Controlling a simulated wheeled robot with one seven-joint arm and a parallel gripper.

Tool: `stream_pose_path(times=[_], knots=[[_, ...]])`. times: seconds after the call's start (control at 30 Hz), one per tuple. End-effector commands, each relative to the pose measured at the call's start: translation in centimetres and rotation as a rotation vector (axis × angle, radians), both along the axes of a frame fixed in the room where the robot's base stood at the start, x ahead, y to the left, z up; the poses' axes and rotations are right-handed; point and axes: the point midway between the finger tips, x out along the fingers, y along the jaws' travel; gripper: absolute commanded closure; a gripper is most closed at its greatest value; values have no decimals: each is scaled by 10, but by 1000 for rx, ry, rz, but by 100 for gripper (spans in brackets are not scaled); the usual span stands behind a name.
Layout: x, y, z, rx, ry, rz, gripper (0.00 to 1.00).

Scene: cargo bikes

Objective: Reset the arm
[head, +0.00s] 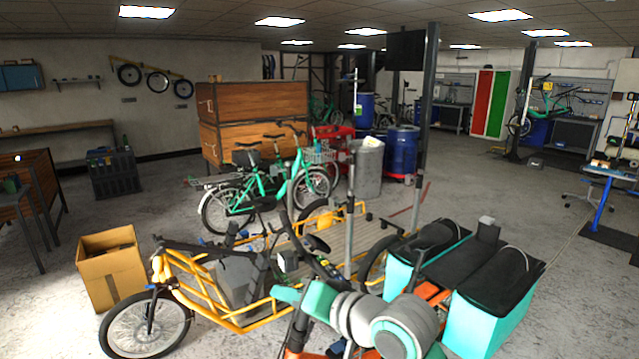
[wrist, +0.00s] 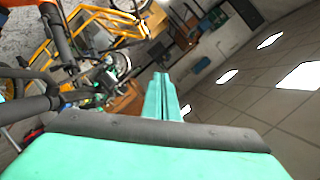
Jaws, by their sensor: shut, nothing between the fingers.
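My gripper (wrist: 166,97) shows in the wrist view as two teal fingers pressed together, with nothing between them. The wrist view is rolled far over, with the ceiling at the right and a yellow cargo bike (wrist: 88,35) at the upper left. In the head view my teal and grey arm reaches in from the bottom, right of centre, folded low in front of the camera. I cannot clearly pick out the fingertips there. The arm covers part of the bikes behind it.
A yellow cargo bike (head: 215,310) stands just ahead of my arm. A bike with teal and black panniers (head: 480,310) is close on the right. A cardboard box (head: 112,275) sits at the left. Open concrete floor (head: 500,200) lies farther right.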

Motion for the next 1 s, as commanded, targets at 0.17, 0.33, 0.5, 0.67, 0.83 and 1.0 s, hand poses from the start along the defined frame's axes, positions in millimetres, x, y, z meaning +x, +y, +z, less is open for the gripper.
stream_pose_path(times=[0.17,0.33,0.5,0.67,0.83,1.0], knots=[[8,15,-11,153,-86,-38,100],[13,21,-27,265,-153,-105,100],[12,21,-52,349,-205,-195,100],[6,17,-83,396,-239,-295,100],[-9,11,-124,407,-261,-408,100],[-32,4,-169,378,-272,-522,100]])
